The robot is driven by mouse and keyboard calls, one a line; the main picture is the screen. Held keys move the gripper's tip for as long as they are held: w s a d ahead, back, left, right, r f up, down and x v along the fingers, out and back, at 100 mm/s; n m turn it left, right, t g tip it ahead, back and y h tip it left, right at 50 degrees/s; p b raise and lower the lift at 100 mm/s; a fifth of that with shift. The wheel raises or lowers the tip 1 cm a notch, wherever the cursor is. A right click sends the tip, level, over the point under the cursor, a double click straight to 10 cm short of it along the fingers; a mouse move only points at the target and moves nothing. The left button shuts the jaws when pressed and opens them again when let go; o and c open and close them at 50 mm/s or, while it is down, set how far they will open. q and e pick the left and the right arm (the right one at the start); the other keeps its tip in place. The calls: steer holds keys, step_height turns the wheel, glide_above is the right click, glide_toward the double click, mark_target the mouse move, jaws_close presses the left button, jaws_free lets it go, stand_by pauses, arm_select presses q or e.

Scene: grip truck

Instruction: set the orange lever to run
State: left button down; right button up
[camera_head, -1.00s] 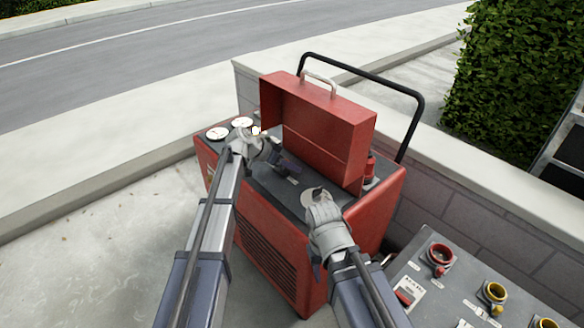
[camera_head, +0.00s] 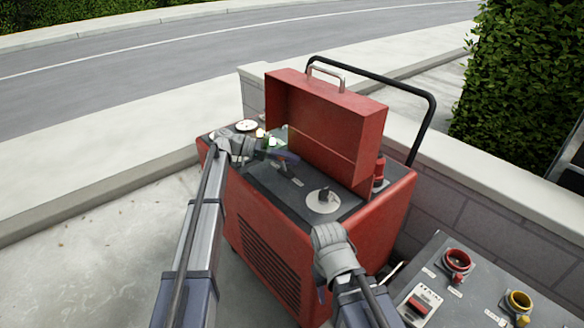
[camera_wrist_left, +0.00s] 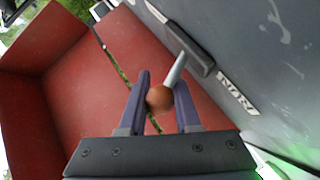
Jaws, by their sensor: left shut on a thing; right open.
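The orange lever has a round orange-brown knob (camera_wrist_left: 160,98) on a pale metal shaft that rises from a dark slot plate in the grey panel. My left gripper (camera_wrist_left: 160,105) is shut on this knob, with a dark finger on either side. A label reading RUN (camera_wrist_left: 237,93) lies beside the slot plate. In the head view my left gripper (camera_head: 283,155) is over the top panel of the red machine (camera_head: 262,240), and the lever is hidden there. My right gripper (camera_head: 330,245) is open at the machine's front edge, its fingers mostly hidden.
A round plate with a dark rotary knob (camera_head: 325,197) sits beyond my right gripper. The raised red lid (camera_head: 335,120) stands behind the panel. Gauges (camera_head: 246,125) are at the panel's left end. A socket box (camera_head: 470,290) stands at lower right.

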arm_select(q)
steer(key=shift+w+a+f+n+h+b, duration=0.15)
steer(key=shift+a+n+h+b, duration=0.1)
steer(key=shift+n+h+b, duration=0.3)
arm_select(e)
steer(key=shift+f, duration=0.95)
arm_select(q)
steer(key=c, duration=0.6)
jaws_free()
steer(key=p+v, duration=0.1)
steer(key=v, duration=0.7)
steer(key=shift+d, duration=0.1)
arm_select(e)
steer(key=shift+r, duration=0.8)
